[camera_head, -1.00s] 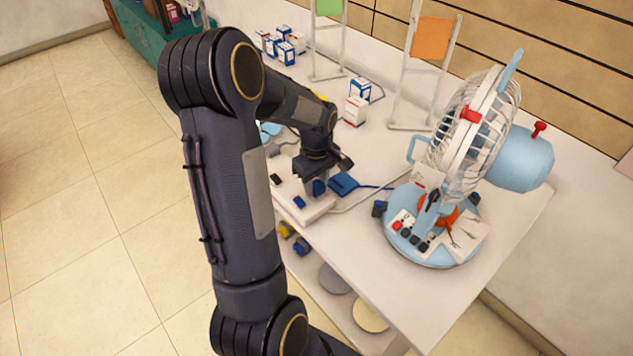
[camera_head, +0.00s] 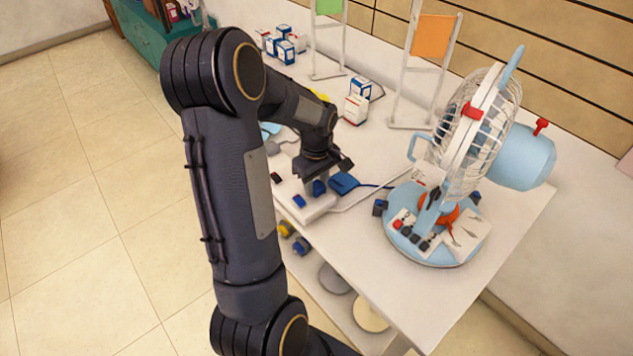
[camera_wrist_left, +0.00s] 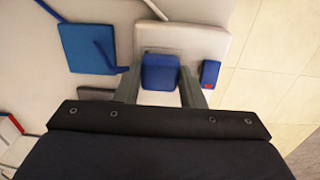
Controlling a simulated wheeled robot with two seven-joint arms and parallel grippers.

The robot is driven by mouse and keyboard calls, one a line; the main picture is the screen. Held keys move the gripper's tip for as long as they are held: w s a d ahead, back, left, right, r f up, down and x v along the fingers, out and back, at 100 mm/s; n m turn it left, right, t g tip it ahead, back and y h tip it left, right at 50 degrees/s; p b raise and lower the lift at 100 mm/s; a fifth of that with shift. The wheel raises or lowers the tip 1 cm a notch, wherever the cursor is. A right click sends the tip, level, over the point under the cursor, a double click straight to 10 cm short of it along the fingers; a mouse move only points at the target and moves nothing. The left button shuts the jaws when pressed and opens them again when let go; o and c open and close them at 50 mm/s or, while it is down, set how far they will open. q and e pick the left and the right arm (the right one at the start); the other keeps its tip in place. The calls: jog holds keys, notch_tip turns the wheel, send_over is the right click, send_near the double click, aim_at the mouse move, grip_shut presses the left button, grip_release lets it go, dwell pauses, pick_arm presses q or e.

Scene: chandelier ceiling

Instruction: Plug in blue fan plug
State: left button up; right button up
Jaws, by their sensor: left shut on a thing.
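The blue plug (camera_wrist_left: 160,72) sits between the two fingers of my left gripper (camera_wrist_left: 159,88) in the left wrist view. The gripper is shut on it, directly over the white power strip (camera_wrist_left: 180,38). In the head view, the plug (camera_head: 319,188) shows at the strip (camera_head: 317,208), below my left gripper (camera_head: 316,182). I cannot tell how deep it sits in a socket. A blue block (camera_head: 344,183) with a blue cable lies just right of the strip. The blue fan (camera_head: 522,160) stands on the table farther right. My right gripper is out of view.
A blue switch (camera_head: 299,201) is at the strip's near end. White boxes (camera_head: 356,108) and stands with green and orange panels (camera_head: 433,37) are at the back of the white table (camera_head: 350,245). Yellow and blue plugs (camera_head: 301,246) lie below the table edge.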

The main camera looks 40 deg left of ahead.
pick_arm(q)
jog(key=shift+f, duration=0.35)
jog(key=o, duration=1)
jog(key=shift+r, duration=4)
